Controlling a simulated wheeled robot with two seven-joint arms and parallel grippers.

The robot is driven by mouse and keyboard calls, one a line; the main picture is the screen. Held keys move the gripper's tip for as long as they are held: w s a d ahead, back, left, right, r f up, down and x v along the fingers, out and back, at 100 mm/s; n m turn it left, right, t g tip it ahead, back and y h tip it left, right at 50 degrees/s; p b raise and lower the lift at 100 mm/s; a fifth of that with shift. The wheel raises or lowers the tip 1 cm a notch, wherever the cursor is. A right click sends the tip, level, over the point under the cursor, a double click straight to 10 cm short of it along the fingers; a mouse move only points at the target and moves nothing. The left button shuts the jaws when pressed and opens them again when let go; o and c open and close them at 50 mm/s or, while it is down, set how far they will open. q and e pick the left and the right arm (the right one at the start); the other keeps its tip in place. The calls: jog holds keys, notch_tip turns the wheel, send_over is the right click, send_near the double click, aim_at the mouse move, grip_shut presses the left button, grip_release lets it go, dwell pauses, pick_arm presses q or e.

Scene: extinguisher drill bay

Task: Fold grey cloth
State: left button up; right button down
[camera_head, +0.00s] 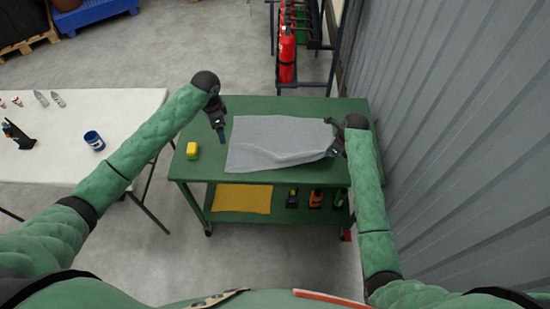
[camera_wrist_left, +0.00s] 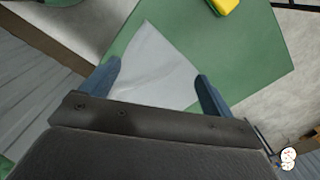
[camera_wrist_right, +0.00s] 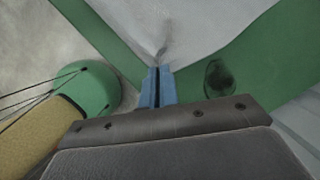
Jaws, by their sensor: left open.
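The grey cloth (camera_head: 270,142) lies spread on the top of the green cart (camera_head: 205,172), with slight wrinkles. My right gripper (camera_head: 331,153) is at the cloth's near right corner. In the right wrist view, its fingers (camera_wrist_right: 160,72) are together on the cloth (camera_wrist_right: 195,30), which puckers at the fingertips. My left gripper (camera_head: 222,136) is above the cart top beside the cloth's left edge. In the left wrist view, its fingers (camera_wrist_left: 157,74) are apart and empty, with part of the cloth (camera_wrist_left: 152,70) visible below and between them.
A yellow-and-green sponge (camera_head: 192,151) sits left of the cloth. The lower shelf holds a yellow cloth (camera_head: 242,198) and several bottles (camera_head: 315,198). A white table (camera_head: 60,160) stands left, red extinguishers (camera_head: 287,55) behind, and a corrugated wall (camera_head: 450,110) right.

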pick_arm(q)
notch_tip(320, 180, up, 2)
jog(key=shift+r, duration=0.1)
pick_arm(e)
jog(key=shift+c, duration=1.4)
grip_release()
jog(key=shift+g+h, duration=0.4)
jog(key=shift+h, duration=0.3)
jog(key=shift+s+d+r, duration=0.1)
jog(key=shift+d+r, duration=0.05)
jog(key=shift+r, duration=0.8)
jog(key=shift+s+d+r, duration=0.1)
jog(key=shift+r, duration=0.9)
jog(key=shift+s+d+r, duration=0.1)
jog(key=shift+d+r, duration=0.05)
jog(key=shift+r, duration=0.8)
